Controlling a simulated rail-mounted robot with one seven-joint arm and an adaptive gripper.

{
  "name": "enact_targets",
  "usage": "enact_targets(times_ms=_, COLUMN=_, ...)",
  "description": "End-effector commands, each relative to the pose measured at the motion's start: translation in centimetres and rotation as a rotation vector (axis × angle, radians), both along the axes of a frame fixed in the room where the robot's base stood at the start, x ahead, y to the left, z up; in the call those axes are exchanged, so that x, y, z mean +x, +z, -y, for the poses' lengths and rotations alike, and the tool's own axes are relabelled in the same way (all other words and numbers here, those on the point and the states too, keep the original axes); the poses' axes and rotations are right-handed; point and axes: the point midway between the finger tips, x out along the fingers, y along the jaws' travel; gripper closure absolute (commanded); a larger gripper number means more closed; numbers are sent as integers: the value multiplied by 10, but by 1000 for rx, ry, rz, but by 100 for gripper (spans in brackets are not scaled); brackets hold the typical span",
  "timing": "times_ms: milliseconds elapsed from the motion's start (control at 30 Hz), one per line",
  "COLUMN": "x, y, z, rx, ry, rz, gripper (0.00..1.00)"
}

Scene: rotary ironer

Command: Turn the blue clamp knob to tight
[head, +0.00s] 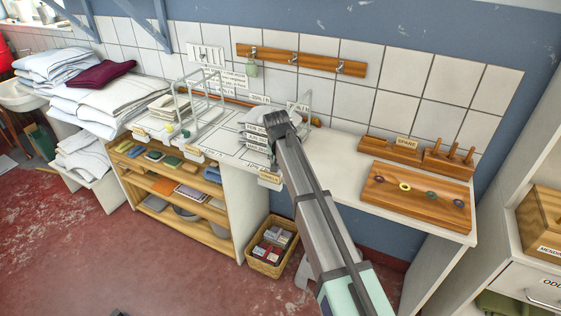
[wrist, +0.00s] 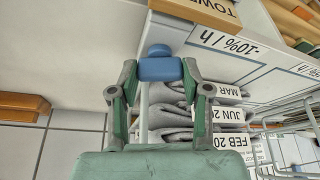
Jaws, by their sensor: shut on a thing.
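The blue clamp knob (wrist: 160,69) is in the middle of the wrist view, a short bar with a rounded blue end beyond it. My gripper (wrist: 159,72) has one finger at each end of the bar and is shut on it. The knob's tight or loose marking cannot be made out. In the head view my arm reaches to the middle of the white worktop (head: 342,154), and its dark end hides the knob and most of the fingers.
Grey folded cloths (wrist: 175,115) with date tags lie close beside my gripper. A wire rack (wrist: 285,120) stands next to them. In the head view, a wooden board with rings (head: 418,207) is on the right and folded linen (head: 112,95) on the left. A basket (head: 268,262) is below.

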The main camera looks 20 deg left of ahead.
Motion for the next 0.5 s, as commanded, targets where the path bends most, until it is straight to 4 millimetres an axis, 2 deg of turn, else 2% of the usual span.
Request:
enact_targets(times_ms=200, x=0, y=-2, z=-2, rx=-2, ry=-173, rz=-4, gripper=87)
enact_targets(times_ms=500, x=-1, y=-1, z=-2, rx=0, ry=-326, rz=-4, gripper=87)
